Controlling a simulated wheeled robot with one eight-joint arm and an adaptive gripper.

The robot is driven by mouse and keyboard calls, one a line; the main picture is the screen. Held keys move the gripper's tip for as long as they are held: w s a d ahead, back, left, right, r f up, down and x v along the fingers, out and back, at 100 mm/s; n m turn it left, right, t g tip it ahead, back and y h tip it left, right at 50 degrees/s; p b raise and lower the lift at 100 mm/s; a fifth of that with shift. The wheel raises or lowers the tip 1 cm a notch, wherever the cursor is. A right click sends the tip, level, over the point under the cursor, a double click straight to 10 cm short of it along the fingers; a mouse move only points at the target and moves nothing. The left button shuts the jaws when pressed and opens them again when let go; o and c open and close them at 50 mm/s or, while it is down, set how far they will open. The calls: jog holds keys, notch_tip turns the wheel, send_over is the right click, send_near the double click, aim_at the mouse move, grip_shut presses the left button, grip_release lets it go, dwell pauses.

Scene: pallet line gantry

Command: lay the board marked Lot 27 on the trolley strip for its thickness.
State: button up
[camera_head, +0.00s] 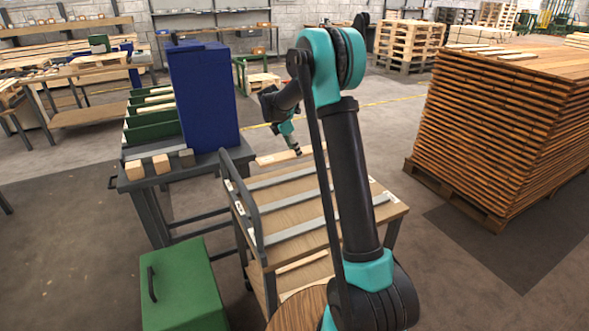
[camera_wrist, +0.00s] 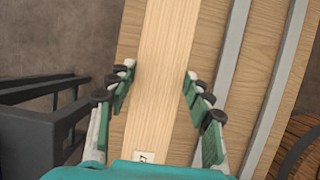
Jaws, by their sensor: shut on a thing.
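My gripper (camera_head: 297,151) is over the far end of the wooden trolley (camera_head: 312,243). In the head view part of the board (camera_head: 272,158) shows beside the gripper. The trolley top carries several grey strips, one in the middle (camera_head: 292,228); two show right of the board in the wrist view (camera_wrist: 283,85). I cannot tell whether the board touches the trolley.
A bench (camera_head: 172,176) left of the trolley holds a tall blue box (camera_head: 203,95), green dividers and small wood blocks (camera_head: 161,164). A green case (camera_head: 183,287) stands at front left. A large board stack (camera_head: 510,120) stands right, with open floor between it and the trolley.

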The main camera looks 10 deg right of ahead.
aim_at(297, 174)
notch_tip(297, 174, down, 9)
dwell(0.5)
jog(key=shift+f, duration=0.15)
jog(key=o, duration=1.4)
jog(key=v, duration=1.2)
jog(key=shift+s+d, duration=0.1)
jog(key=shift+d, duration=0.05)
jog(key=s+d+f+m+t+y, duration=0.1)
jog(key=s+d+f+m, duration=0.1)
jog(key=s+m, duration=0.5)
jog(key=s+d+f+m+t+y, duration=0.1)
jog(key=s+m, duration=0.6)
jog(key=s, duration=1.2)
jog(key=s+d+f+m+y, duration=0.2)
jog(key=s+d+m, duration=0.3)
jog(key=s, duration=0.9)
jog(key=shift+s+d+f+m+t, duration=0.1)
jog(key=shift+f+m+t, duration=0.3)
jog(key=shift+f+m, duration=0.7)
